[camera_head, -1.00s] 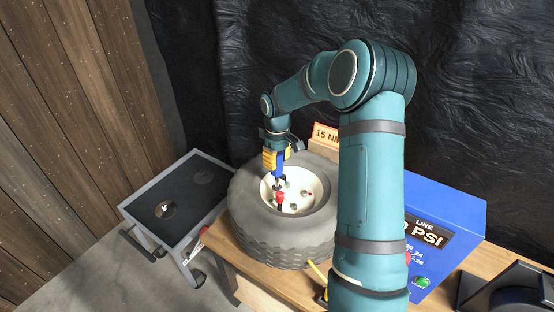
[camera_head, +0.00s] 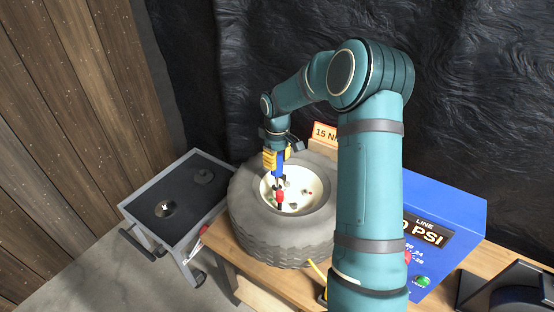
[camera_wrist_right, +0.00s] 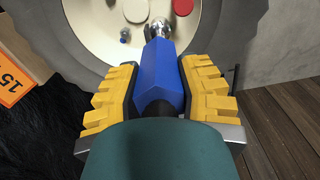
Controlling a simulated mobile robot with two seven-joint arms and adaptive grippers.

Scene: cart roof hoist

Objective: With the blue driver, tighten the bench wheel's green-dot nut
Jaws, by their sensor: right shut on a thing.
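The bench wheel (camera_head: 262,232), a grey tyre with a cream rim, lies flat on the wooden bench. I cannot tell whether the socket is on a nut. A red piece (camera_head: 280,196) stands in the rim near the driver's tip. No green dot can be made out. My left gripper is out of view.
A grey cart (camera_head: 150,233) with a dark top and round discs stands left of the bench. A blue box with a PSI label (camera_head: 450,215) stands at the right. An orange 15 N sign (camera_head: 325,132) is behind the wheel. My right arm hides part of the bench.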

